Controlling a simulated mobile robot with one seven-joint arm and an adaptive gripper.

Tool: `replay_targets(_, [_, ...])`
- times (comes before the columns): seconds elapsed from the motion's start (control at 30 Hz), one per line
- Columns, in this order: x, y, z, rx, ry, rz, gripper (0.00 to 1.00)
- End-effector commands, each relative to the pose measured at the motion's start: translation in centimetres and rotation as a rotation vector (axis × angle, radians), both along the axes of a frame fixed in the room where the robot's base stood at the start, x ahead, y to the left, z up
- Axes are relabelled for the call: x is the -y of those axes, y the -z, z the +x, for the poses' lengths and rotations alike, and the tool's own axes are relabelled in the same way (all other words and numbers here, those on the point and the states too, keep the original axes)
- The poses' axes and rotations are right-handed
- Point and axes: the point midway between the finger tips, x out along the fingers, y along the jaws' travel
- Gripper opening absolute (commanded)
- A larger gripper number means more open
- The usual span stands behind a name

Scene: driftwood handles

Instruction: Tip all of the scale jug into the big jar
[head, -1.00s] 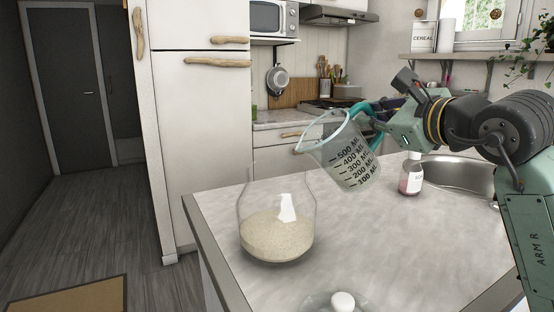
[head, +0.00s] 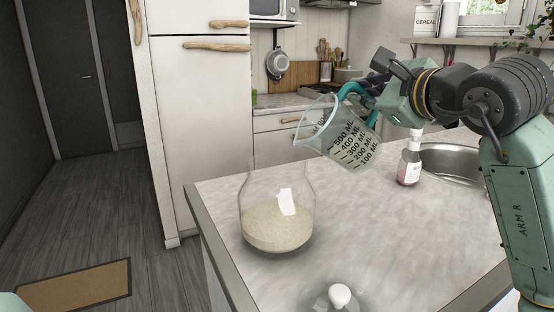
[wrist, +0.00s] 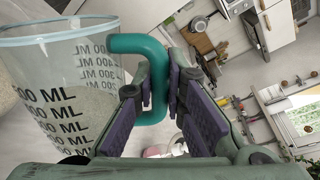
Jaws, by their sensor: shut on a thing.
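The scale jug (head: 340,138) is clear, with black ML marks and a teal handle. It is tilted to the left above the counter, its rim up and to the right of the big jar. My gripper (wrist: 153,95) is shut on the teal handle (wrist: 150,50). The big jar (head: 277,220) is clear glass with a white label and stands upright on the counter, part filled with pale grainy stuff. No stream shows between jug and jar. In the wrist view the jug (wrist: 62,75) seems to hold some pale contents, but how much I cannot tell.
A glass lid with a white knob (head: 340,294) lies at the counter's front.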

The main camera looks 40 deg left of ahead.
Motion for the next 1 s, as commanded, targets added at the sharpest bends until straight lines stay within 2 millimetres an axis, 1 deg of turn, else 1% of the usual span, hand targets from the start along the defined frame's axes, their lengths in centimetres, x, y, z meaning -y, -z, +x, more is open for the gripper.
replay_targets(0.03, [-0.1, -0.3, -0.1, 0.006, 0.0, -0.003, 0.0])
replay_targets(1.0, [-1.0, -2.0, -1.3, 0.125, -0.001, -0.094, 0.0])
